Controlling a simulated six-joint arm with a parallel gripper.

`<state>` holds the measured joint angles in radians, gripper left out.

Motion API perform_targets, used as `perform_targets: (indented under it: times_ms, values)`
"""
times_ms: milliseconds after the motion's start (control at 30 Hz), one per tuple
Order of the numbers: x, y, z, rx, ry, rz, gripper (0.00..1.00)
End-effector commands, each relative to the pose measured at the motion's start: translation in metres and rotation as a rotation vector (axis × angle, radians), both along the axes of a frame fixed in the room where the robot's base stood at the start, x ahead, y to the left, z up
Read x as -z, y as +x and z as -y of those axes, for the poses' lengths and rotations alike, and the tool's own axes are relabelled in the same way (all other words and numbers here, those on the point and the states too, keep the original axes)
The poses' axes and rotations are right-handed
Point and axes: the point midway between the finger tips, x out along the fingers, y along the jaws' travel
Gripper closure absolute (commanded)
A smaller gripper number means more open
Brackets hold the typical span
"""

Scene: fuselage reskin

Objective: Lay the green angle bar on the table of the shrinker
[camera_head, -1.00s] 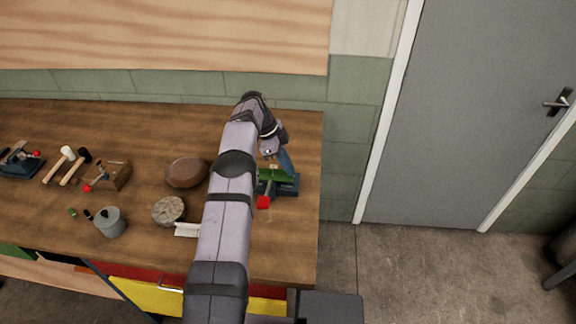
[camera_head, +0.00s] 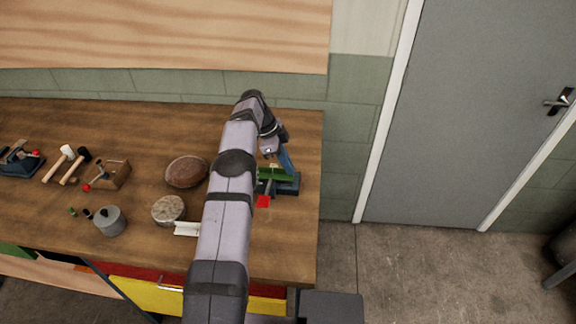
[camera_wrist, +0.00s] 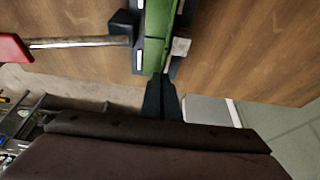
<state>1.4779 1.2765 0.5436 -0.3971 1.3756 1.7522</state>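The green angle bar (camera_head: 276,174) lies across the top of the shrinker (camera_head: 289,187), a small dark blue machine at the right end of the bench. In the wrist view the bar (camera_wrist: 157,38) runs between the shrinker's dark parts (camera_wrist: 125,22), with its near end at my fingertips. My gripper (camera_head: 288,168) points down at the bar's right end. In the wrist view its dark fingers (camera_wrist: 161,92) are close together around that end. The contact under the bar is hidden. The shrinker's lever (camera_wrist: 80,42) has a red grip (camera_wrist: 14,48).
Left of my arm are a brown oval block (camera_head: 187,171), a round grey block (camera_head: 168,209), a white piece (camera_head: 186,229), a grey pot (camera_head: 110,222) and mallets (camera_head: 60,164). The bench's right edge is close to the shrinker. A grey door (camera_head: 470,120) stands beyond.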

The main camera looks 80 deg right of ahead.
Motion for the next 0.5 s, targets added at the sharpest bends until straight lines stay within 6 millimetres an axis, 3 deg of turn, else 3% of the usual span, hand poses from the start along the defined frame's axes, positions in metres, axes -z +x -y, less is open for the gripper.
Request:
perform_targets:
  times_ms: [500]
  values:
    - [0.0074,0.0,-0.0001,0.0,0.0,0.0,1.0]
